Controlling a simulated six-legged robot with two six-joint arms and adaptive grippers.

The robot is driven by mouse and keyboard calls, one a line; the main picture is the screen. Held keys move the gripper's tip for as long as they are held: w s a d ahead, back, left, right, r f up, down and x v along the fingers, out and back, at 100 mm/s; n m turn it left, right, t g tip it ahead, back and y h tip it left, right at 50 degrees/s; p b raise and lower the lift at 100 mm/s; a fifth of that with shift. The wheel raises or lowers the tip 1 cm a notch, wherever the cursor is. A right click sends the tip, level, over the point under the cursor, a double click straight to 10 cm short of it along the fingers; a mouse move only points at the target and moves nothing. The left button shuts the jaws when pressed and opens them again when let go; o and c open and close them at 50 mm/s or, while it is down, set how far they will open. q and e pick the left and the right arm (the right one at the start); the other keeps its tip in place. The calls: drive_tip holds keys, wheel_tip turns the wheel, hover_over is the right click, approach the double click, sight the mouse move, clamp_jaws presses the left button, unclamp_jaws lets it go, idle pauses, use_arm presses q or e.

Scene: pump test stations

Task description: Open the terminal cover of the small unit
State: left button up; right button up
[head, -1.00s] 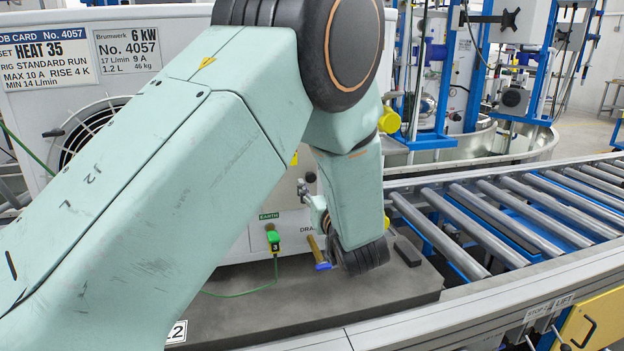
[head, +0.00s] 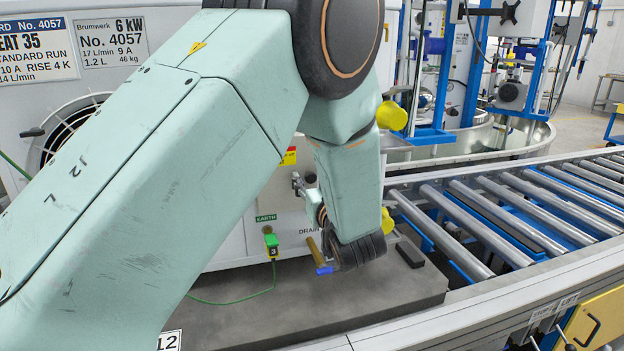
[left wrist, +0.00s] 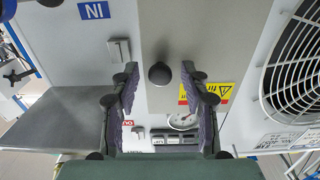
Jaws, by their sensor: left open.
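A white unit (head: 205,115) marked No. 4057 and 6 kW stands behind my left arm. In the left wrist view, a dark round knob (left wrist: 159,74) stands on a plain grey panel (left wrist: 163,24), beside a yellow warning label (left wrist: 208,92). This panel looks like the terminal cover and lies against the unit's face. My left gripper (left wrist: 160,70) is open, with its two fingers on either side of the knob in the picture. I see no contact, and the depth between them is unclear. In the head view my arm hides most of the panel. My right gripper is not in view.
A green plug (head: 271,244) with a thin green cable sits at the EARTH label. A brass drain piece with a blue end (head: 323,270) is close below my wrist. A roller conveyor (head: 500,215) runs at the right.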

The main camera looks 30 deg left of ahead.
use_arm(q)
drive_tip(key=shift+s+d, duration=0.1)
drive_tip(key=shift+s+r, duration=0.1)
drive_tip(key=shift+c, duration=1)
clamp_jaws()
